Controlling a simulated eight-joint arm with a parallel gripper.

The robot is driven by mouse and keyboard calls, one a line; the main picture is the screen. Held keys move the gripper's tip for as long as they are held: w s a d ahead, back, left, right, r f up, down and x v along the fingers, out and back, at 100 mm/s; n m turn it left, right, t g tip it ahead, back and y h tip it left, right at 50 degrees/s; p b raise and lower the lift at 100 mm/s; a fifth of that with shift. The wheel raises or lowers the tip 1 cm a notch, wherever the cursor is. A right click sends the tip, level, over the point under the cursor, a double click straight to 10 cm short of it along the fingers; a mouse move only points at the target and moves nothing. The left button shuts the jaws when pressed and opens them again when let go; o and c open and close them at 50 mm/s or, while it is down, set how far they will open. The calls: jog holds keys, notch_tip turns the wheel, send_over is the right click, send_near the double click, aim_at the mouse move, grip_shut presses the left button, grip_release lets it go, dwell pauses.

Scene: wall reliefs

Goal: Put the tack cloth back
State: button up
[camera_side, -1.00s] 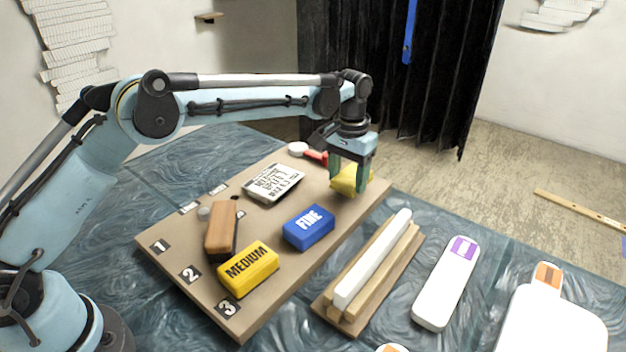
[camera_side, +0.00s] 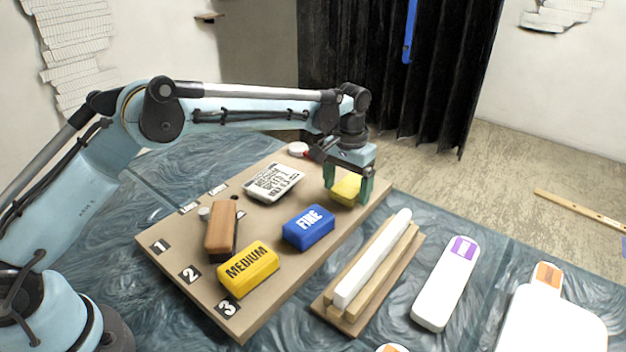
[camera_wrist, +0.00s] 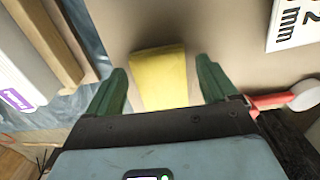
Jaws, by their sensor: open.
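The tack cloth looks to be the plain yellow folded piece (camera_side: 346,189) lying at the far right corner of the tan board (camera_side: 290,265). My gripper (camera_side: 349,190) is over it with green fingers on either side. In the wrist view the yellow cloth (camera_wrist: 160,78) lies between the open fingers (camera_wrist: 162,85), with a gap on each side. The fingers do not grip it. In the side view the near finger and gripper body hide part of the cloth.
On the board are a blue FINE block (camera_side: 308,228), a yellow MEDIUM block (camera_side: 248,268), a wooden-backed brush or block (camera_side: 221,229), a printed card (camera_side: 274,182) and a red-handled tool (camera_wrist: 275,100). A wooden rack with a white bar (camera_side: 372,260) stands right of the board.

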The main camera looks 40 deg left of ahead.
aim_at(347, 188)
jog(key=shift+r, duration=0.15)
jog(key=s+a+r+t, duration=0.1)
jog(key=s+a+r, duration=0.1)
jog(key=r, duration=0.7)
jog(key=s+a+r+t, duration=0.1)
jog(key=s+r, duration=0.1)
jog(key=r, duration=0.6)
jog(key=s+a+f+t, duration=0.1)
jog(key=s+a+f, duration=0.1)
jog(key=s, duration=0.5)
jog(key=s+a+f+t, duration=0.2)
jog(key=s+a, duration=0.1)
jog(key=s, duration=0.4)
jog(key=s+a+f+t, duration=0.2)
jog(key=s+f, duration=0.1)
jog(key=s, duration=0.4)
jog(key=shift+s+a, duration=0.15)
jog(key=shift+s, duration=0.15)
jog(key=shift+r, duration=0.1)
